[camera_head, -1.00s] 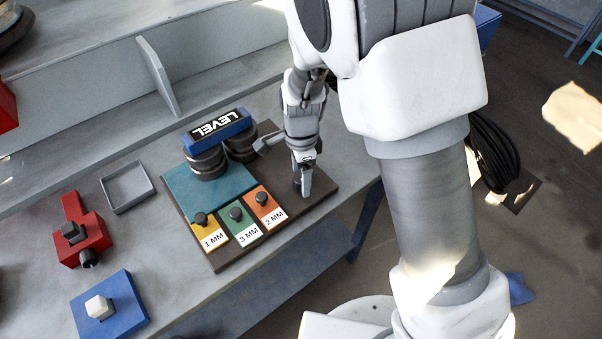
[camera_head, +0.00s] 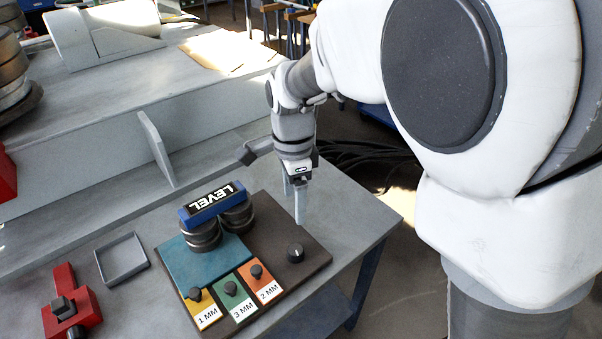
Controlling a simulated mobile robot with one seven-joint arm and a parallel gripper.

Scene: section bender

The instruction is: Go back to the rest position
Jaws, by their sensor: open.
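My gripper (camera_head: 297,205) points down above the right part of the dark board (camera_head: 285,225), near its back edge. Its fingers are seen nearly edge-on and hold nothing that I can see. A black round knob (camera_head: 295,253) stands on the board just below and in front of the fingertips, apart from them. The yellow 1 MM (camera_head: 202,310), green 3 MM (camera_head: 237,298) and orange 2 MM (camera_head: 264,284) plates lie along the front, each with a black knob.
An empty grey tray (camera_head: 147,264) and a red clamp-like block (camera_head: 72,312) are on the bench to the left. A grey upright rib (camera_head: 157,149) and ledge run behind the board. Bench space right of the board is clear. Black cables (camera_head: 365,157) lie beyond.

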